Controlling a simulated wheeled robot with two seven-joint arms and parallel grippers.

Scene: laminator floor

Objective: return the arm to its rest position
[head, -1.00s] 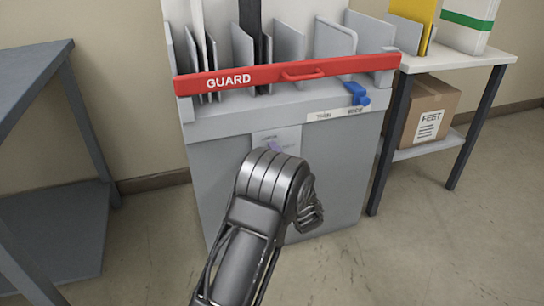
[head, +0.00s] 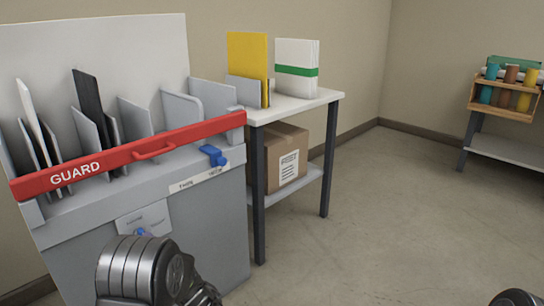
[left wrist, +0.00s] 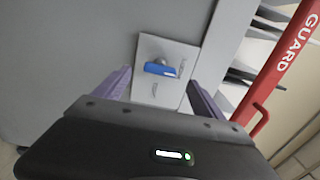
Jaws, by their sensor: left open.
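My left arm (head: 145,270) comes up at the bottom of the head view, in front of the grey machine; its gripper is not clear there. In the left wrist view my left gripper (left wrist: 157,86) is open and empty, its two purple fingers apart. A blue knob (left wrist: 160,69) on a light plate shows between and beyond the fingertips; I cannot tell how far off it is. In the head view the plate (head: 155,217) is on the machine's front, just above my arm. A small part of my other arm shows at the bottom right; the right gripper is not visible.
The grey machine (head: 80,250) has a red GUARD bar (head: 110,160) across its top and a blue lever (head: 213,155). A white-topped table (head: 300,103) holds yellow and white-green upright items, with a box (head: 280,160) below. Open floor (head: 390,220) lies right; a rack (head: 508,90) stands beyond.

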